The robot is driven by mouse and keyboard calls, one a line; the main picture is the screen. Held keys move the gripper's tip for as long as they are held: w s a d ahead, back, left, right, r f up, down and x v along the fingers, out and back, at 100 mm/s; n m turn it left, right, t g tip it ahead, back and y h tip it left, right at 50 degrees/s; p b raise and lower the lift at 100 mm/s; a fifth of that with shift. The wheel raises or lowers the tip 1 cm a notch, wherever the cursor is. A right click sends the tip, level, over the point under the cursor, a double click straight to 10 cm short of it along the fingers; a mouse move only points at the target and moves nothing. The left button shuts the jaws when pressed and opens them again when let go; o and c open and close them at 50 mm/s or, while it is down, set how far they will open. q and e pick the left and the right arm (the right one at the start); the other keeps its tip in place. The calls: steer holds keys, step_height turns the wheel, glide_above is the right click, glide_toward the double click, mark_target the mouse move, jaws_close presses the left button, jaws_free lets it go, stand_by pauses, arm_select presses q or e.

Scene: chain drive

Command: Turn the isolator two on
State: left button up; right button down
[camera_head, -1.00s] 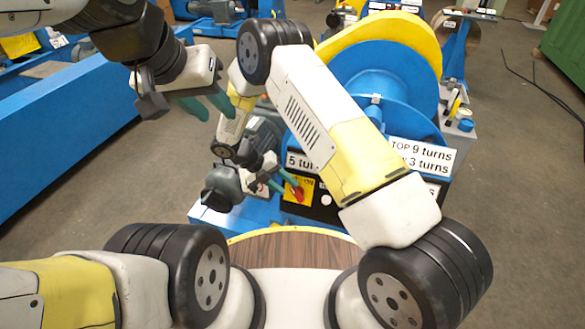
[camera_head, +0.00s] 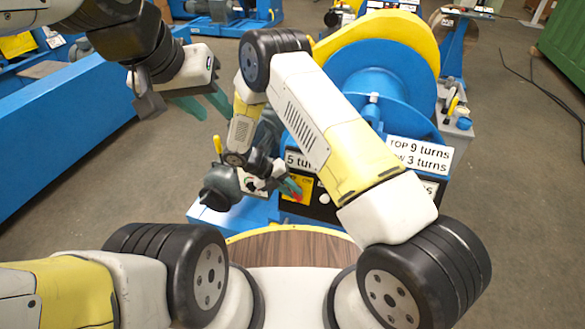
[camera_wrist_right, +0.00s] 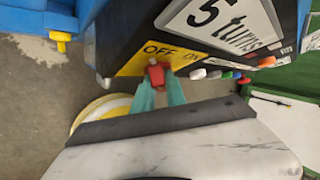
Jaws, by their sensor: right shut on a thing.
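A red switch handle (camera_wrist_right: 157,74) sits on a yellow plate (camera_wrist_right: 145,60) marked OFF and ON, on a black panel. In the right wrist view the handle lies between my right gripper's two green fingers (camera_wrist_right: 160,94), which are shut on it. It is below the gap between the two words; its exact setting is hard to tell. In the head view the yellow plate (camera_head: 304,183) and my right gripper (camera_head: 289,188) show at the panel's left end. No isolator number is readable. My left gripper (camera_head: 205,107) is open and empty, high on the left, away from the panel.
Several small coloured knobs, including a white one (camera_wrist_right: 197,74), sit right of the plate. A "5 turns" sign (camera_wrist_right: 228,22) is above it. The blue machine with a yellow guard (camera_head: 400,35) stands behind. A blue beam (camera_head: 60,125) runs along the left.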

steer(key=m+y, duration=0.2)
steer(key=y, duration=0.1)
steer(key=shift+d+r+m+y, duration=0.2)
steer(key=shift+d+m+y, duration=0.1)
steer(key=shift+d, duration=0.05)
steer(key=m+y, duration=0.1)
steer(key=m+t+y, duration=0.1)
steer(key=y, duration=0.1)
steer(key=shift+s+d+y, duration=0.15)
steer(key=shift+d+y, duration=0.05)
steer(key=shift+y, duration=0.1)
steer(key=m+y, duration=0.1)
steer(key=m+t+y, duration=0.1)
steer(key=y, duration=0.1)
steer(key=shift+s+d+f+m, duration=0.1)
steer(key=shift+d+m, duration=0.2)
steer(key=shift+d+f+m+t+y, duration=0.1)
steer(key=shift+m+t+y, duration=0.75)
steer(key=shift+y, duration=0.35)
steer(key=shift+s+m+t+y, duration=0.1)
steer(key=shift+m+t+y, duration=0.15)
steer(key=shift+y, duration=0.15)
